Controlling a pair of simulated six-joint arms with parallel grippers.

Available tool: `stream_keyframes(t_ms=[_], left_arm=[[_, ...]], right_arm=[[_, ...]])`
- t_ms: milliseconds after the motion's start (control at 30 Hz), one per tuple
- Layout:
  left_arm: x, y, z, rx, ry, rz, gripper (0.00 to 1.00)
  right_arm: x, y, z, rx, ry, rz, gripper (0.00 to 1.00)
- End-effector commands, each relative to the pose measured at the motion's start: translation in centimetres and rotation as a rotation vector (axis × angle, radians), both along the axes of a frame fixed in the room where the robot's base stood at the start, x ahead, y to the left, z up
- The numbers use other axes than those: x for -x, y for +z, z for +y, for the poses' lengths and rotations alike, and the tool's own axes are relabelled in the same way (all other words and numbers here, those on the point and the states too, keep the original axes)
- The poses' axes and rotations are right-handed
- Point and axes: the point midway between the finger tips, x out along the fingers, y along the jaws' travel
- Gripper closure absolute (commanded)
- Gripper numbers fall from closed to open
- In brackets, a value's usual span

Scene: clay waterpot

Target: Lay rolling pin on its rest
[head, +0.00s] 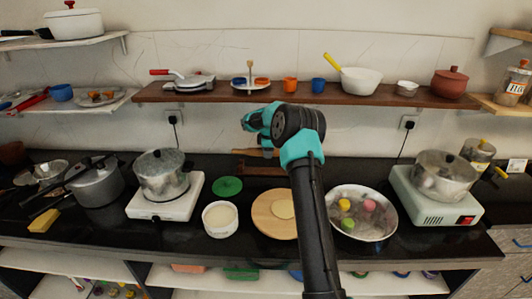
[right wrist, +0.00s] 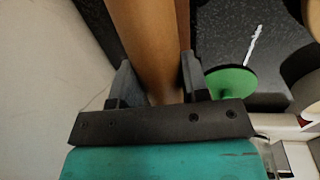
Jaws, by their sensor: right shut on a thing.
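My right gripper (head: 266,143) is shut on the wooden rolling pin (head: 243,152) above the back of the dark counter, close to the wall. In the right wrist view the brown pin (right wrist: 148,35) runs up and away between the two dark fingers of the gripper (right wrist: 157,85). Most of the pin is hidden behind my arm in the head view. A low brown wooden piece (head: 260,171), possibly the rest, lies just below the pin. I cannot tell whether they touch. My left gripper is not in view.
A round wooden board (head: 268,210) with dough, a white bowl (head: 220,232) and a green disc (head: 228,186) lie in front. Pots on burners stand left (head: 162,172) and right (head: 442,176). A metal basin (head: 378,230) is right of my arm. A laden shelf (head: 215,97) hangs behind.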

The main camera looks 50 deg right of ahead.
Motion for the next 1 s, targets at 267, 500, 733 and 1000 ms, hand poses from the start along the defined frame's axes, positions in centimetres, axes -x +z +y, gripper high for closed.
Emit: stream_keyframes(t_ms=[267,500,733,1000], left_arm=[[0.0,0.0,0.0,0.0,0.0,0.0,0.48],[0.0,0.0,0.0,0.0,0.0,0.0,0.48],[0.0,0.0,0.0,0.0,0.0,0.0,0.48],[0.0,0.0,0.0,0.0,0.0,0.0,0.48]], right_arm=[[0.0,-0.7,0.0,0.0,0.001,0.0,0.87],[0.0,-2.4,0.0,0.001,0.001,-0.001,0.87],[0.0,-4.0,0.1,0.001,0.001,-0.001,0.87],[0.0,-4.7,0.1,0.0,0.001,-0.001,0.87]])
